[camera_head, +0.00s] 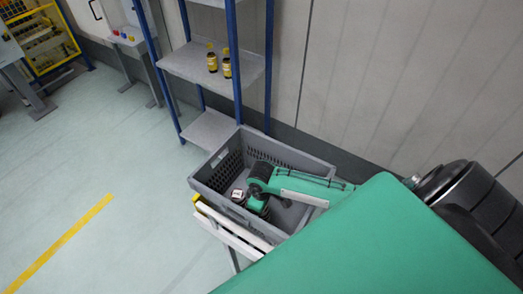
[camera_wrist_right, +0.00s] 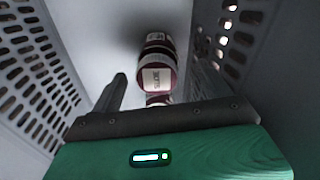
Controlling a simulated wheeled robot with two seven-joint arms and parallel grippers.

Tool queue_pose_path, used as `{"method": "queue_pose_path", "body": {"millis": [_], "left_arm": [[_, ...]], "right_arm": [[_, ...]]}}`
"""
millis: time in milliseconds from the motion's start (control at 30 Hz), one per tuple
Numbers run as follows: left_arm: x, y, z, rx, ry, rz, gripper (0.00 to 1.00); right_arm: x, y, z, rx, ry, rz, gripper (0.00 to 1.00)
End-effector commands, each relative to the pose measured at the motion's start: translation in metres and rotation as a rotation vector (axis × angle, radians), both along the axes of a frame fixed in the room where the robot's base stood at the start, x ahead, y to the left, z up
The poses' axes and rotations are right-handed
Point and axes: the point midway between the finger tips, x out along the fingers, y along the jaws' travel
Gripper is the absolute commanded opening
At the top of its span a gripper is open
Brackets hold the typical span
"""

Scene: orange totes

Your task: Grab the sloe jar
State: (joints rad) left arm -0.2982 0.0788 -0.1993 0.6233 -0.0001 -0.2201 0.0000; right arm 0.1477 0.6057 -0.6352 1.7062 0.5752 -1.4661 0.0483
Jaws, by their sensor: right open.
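The jar (camera_wrist_right: 158,72), dark red and white with a pale label, is inside the grey crate, between and beyond my right gripper's fingers in the right wrist view. The print on its label is too small to read surely. A smaller red-and-white part shows just below it, partly hidden by the gripper body; I cannot tell if it is a second jar. In the head view the jar (camera_head: 238,194) shows small in the crate, left of my right gripper (camera_head: 254,198). That gripper is open and reaches down into the crate. My left gripper is not in view.
The grey crate (camera_head: 222,205) has perforated walls close on both sides of my right gripper. It rests on a white-edged stand (camera_head: 232,232). The floor at left is clear.

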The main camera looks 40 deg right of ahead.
Motion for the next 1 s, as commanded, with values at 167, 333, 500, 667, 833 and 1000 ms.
{"method": "queue_pose_path", "body": {"millis": [167,333,500,667,833,1000], "left_arm": [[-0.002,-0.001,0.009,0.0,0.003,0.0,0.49],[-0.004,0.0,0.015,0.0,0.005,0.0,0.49],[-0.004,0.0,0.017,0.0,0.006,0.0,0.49],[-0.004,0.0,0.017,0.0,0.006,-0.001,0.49],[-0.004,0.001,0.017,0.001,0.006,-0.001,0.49],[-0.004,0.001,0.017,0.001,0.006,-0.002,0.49]], "right_arm": [[0.002,-0.001,-0.013,-0.002,0.003,-0.001,0.79],[0.005,-0.002,-0.035,0.0,0.002,-0.002,0.79],[0.005,-0.002,-0.049,-0.001,0.0,0.0,0.79],[0.005,-0.002,-0.051,-0.001,-0.001,0.001,0.79],[0.005,-0.002,-0.051,-0.001,-0.001,0.0,0.68],[0.005,-0.002,-0.051,-0.001,-0.001,0.0,0.34]]}}
